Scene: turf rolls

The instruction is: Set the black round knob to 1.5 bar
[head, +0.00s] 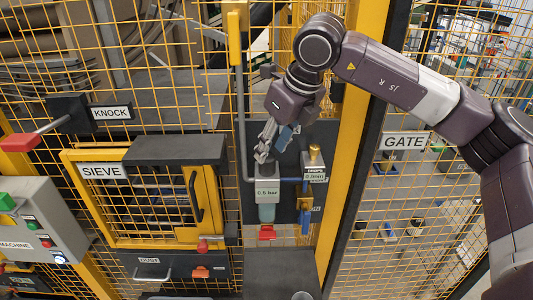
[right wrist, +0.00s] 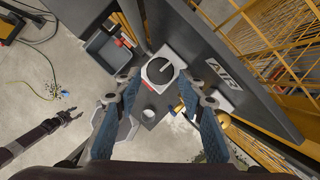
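The black round knob (right wrist: 160,70) shows from above in the right wrist view, with a pale pointer line, on a light square housing. In the head view its regulator (head: 267,186) carries a label or display reading 0.5 bar; the knob itself is hidden by my gripper. My right gripper (head: 264,148) is just above the regulator. In the right wrist view my right gripper (right wrist: 160,82) has its fingers apart, one on each side of the knob, with visible gaps. My left gripper (right wrist: 70,118) shows small at the left of that view; its opening is unclear.
A brass knob (head: 315,152) on a labelled unit and a blue lever (head: 305,215) stand close to the right of the regulator. A red part (head: 267,232) is below it. A yellow post (head: 352,150) and mesh fencing stand to the right. The SIEVE cabinet (head: 180,150) is left.

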